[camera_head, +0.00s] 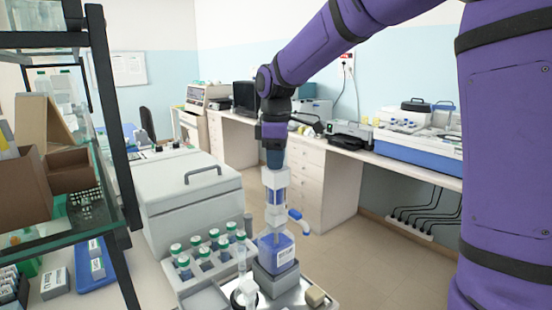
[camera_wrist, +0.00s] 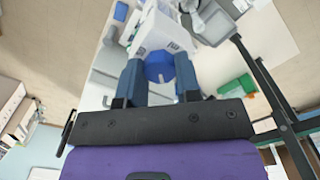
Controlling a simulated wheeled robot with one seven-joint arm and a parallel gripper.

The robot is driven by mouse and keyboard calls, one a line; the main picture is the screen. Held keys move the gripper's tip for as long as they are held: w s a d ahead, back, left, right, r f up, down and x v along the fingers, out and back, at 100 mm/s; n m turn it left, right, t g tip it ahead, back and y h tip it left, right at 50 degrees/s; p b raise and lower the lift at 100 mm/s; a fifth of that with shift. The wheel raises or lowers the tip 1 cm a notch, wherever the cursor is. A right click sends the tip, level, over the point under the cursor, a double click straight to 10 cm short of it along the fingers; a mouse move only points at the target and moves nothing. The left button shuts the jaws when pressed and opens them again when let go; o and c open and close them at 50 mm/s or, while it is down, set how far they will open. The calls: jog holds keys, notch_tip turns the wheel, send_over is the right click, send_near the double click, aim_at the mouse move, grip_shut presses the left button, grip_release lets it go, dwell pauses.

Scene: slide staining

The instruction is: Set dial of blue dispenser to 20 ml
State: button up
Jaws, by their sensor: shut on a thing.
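The blue dispenser stands upright on a grey block, with a clear bottle of blue liquid (camera_head: 277,252) below a white pump head (camera_head: 276,200). A blue nozzle tip (camera_head: 299,216) sticks out to its right. My gripper (camera_head: 273,162) points down at the top of the pump head. In the wrist view my two blue-grey fingers (camera_wrist: 159,80) sit on either side of the round blue dial (camera_wrist: 158,66), shut on it. I cannot read the scale or the dial's setting in either view.
A rack of green-capped bottles (camera_head: 205,255) stands left of the dispenser, in front of a white box with a handle (camera_head: 180,190). A glass-and-black-metal shelf (camera_head: 105,120) rises at the left. A small tan block (camera_head: 315,295) lies front right. Open floor (camera_head: 380,250) is to the right.

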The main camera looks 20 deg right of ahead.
jog(key=o, duration=0.9)
notch_tip(320, 180, up, 11)
jog(key=shift+f, duration=0.1)
dwell(0.3)
jog(key=s+d+f+m+t, duration=0.1)
jog(key=s+m, duration=0.3)
jog(key=s, duration=0.5)
jog(key=s+d+f+m+t, duration=0.2)
jog(key=s+d+f+m, duration=0.1)
jog(key=s, duration=0.7)
jog(key=s+d+f+m+t, duration=0.2)
jog(key=s+m, duration=0.3)
jog(key=s, duration=0.5)
jog(key=shift+s+d+f+m, duration=0.1)
jog(key=shift+d+f+m, duration=0.3)
jog(key=shift+f, duration=0.3)
